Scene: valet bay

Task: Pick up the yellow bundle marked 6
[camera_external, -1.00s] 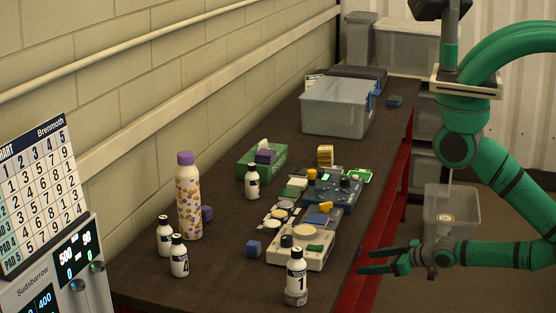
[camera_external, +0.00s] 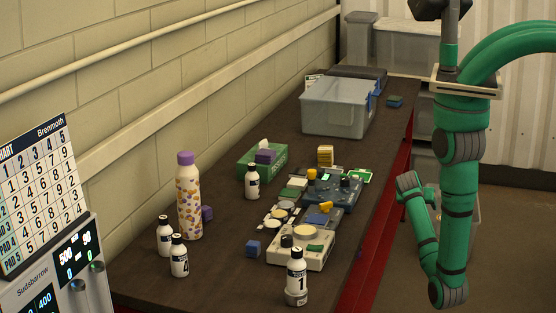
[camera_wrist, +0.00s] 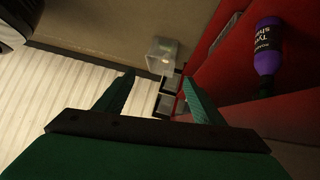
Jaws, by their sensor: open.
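A small yellow-tan bundle (camera_external: 325,155) with darker bands stands on the dark bench in the external view, behind the blue tray of parts. It is too small to read a number on it, so I cannot confirm a 6. My gripper (camera_wrist: 160,88) is open and empty in the wrist view, its two green fingers pointing towards the floor area and a clear bin. In the external view my arm is folded down off the bench's right side, and the fingers cannot be made out. The bundle does not show in the wrist view.
Numbered bottles (camera_external: 297,278), a spotted bottle (camera_external: 189,205), a green tissue box (camera_external: 262,165) and a grey tub (camera_external: 334,118) stand on the bench. Several small blocks and tools lie near the bundle. The wrist view shows a purple bottle (camera_wrist: 268,62) by red panels and a clear bin (camera_wrist: 162,58).

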